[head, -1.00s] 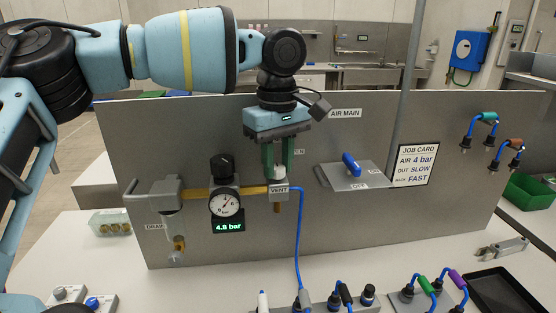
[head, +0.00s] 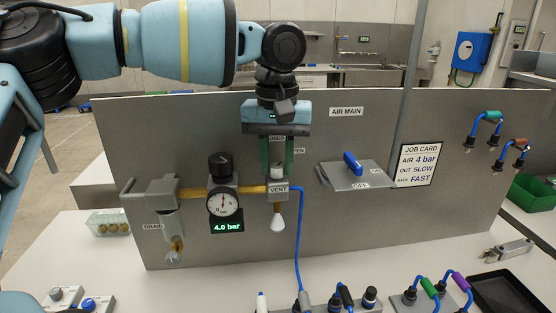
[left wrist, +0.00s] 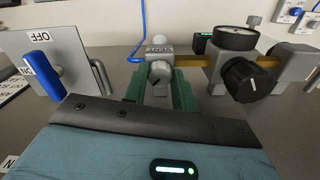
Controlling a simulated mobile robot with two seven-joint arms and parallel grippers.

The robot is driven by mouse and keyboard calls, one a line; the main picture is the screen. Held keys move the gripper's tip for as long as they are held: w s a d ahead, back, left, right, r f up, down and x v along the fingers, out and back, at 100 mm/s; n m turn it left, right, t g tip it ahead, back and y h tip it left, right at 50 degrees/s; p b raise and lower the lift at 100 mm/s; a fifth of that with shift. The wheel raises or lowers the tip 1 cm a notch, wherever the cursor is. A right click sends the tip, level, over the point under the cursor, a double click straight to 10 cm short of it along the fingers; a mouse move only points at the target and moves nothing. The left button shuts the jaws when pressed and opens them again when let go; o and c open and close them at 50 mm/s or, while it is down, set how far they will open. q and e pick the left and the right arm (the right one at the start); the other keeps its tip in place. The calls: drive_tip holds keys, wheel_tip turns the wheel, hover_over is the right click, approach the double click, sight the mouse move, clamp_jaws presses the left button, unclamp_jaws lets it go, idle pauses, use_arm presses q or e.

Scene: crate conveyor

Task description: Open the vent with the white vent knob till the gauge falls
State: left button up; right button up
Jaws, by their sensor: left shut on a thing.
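The white vent knob (head: 277,172) sits on top of the grey block labelled VENT (head: 278,189) on the panel. My left gripper (head: 277,168) reaches down from above with its green fingers shut on the knob. In the left wrist view the white vent knob (left wrist: 160,72) shows between the green fingers. The round gauge (head: 223,203) stands left of the vent, and its display (head: 227,226) reads 4.0 bar. A whitish plume (head: 278,222) shows below the vent outlet. My right gripper is not in view.
A black regulator knob (head: 220,164) stands above the gauge. A blue AIR MAIN lever (head: 352,163) is to the right, beside a job card (head: 418,164) reading AIR 4 bar, OUT SLOW, BACK FAST. A blue hose (head: 299,240) runs down from the vent.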

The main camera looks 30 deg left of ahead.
sight(277, 166)
use_arm(q)
drive_tip(key=m, duration=0.6)
drive_tip(key=shift+r+m, duration=0.1)
drive_tip(key=shift+m, duration=0.2)
idle(0.5)
drive_tip(key=o, duration=1)
drive_tip(key=shift+r+b, duration=0.4)
drive_tip(key=shift+r, duration=3.5)
